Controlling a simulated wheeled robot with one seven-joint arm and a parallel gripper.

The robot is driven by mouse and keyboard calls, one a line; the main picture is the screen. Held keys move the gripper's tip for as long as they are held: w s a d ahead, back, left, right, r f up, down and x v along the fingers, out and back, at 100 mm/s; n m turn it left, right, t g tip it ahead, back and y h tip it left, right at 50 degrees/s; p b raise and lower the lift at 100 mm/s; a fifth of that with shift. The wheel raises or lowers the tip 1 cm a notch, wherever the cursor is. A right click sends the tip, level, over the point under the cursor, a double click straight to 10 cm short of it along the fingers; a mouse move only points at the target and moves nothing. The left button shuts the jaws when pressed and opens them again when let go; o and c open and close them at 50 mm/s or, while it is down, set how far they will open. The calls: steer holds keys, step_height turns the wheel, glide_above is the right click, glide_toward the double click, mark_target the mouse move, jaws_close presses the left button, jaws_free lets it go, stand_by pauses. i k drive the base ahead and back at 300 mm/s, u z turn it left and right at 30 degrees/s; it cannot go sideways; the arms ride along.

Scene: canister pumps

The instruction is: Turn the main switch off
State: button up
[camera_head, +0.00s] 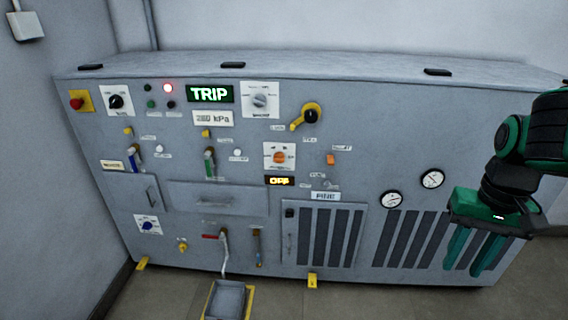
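The grey pump cabinet (340,160) carries several rotary switches, and their labels are too small to read surely, so I cannot tell which is the main switch. A black knob (115,102) on a white plate is at upper left. A grey knob (260,100) on a white plate is at upper middle. An orange knob (280,157) sits below it, above a small lit display (280,181) that seems to read OFF. A yellow-and-black lever (310,115) is to its right. A blue knob (148,226) is at lower left. My gripper (463,268) is open and empty at right, pointing down, away from all switches.
A red push button (77,102) on yellow is at far left. A green TRIP display (210,94) and a red lamp (168,87) are lit. Two gauges (432,179) are near my gripper. A grey tray (228,298) stands on the floor in front.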

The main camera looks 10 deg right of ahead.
mark_target(115, 101)
steer(key=z, duration=0.75)
steer(key=k, duration=0.65)
steer(key=u, duration=2.05)
steer(key=i, duration=1)
steer(key=z, duration=0.05)
